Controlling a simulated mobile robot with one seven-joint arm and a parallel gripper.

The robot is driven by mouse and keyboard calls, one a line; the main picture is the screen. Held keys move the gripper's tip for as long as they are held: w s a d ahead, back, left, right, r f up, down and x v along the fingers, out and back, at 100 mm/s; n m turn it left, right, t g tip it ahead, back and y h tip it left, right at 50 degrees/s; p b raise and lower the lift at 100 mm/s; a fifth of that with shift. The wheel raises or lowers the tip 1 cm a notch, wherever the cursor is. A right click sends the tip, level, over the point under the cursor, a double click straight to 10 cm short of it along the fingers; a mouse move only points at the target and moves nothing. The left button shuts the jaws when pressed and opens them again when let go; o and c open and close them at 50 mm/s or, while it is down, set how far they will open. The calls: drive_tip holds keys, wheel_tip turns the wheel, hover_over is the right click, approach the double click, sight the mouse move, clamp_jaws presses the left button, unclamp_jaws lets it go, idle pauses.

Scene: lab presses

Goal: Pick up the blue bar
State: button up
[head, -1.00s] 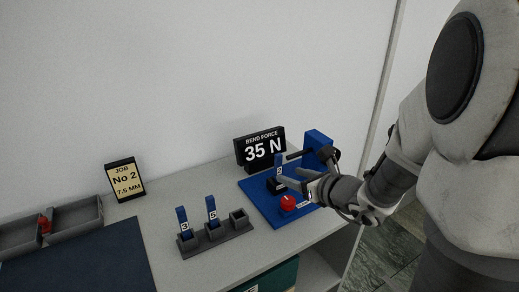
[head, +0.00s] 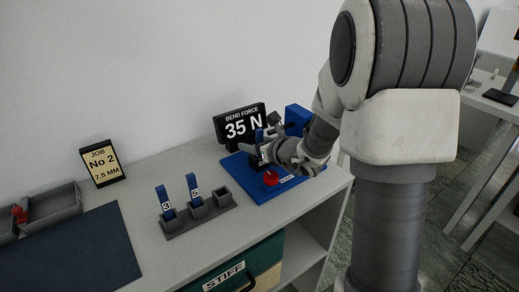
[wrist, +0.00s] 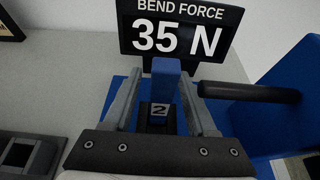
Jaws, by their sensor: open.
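A blue bar labelled 2 (wrist: 166,80) stands upright in a dark holder on the blue press base (head: 237,163). In the head view this bar (head: 259,136) is partly hidden by my gripper (head: 265,150). In the wrist view my gripper (wrist: 160,108) is open, with one finger on each side of the bar. Small gaps seem to show between bar and fingers. Two more blue bars, labelled 3 (head: 164,198) and 5 (head: 193,186), stand in a grey rack (head: 181,230) to the left.
A black sign reading 35 N (head: 240,124) stands close behind the bar. The press's black rod (wrist: 248,92) and blue block (wrist: 285,95) are at the right. A red knob (head: 271,178) sits in front. The rack's right slot (head: 221,193) is empty.

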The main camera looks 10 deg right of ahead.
drive_tip(key=shift+c, duration=0.3)
clamp_jaws()
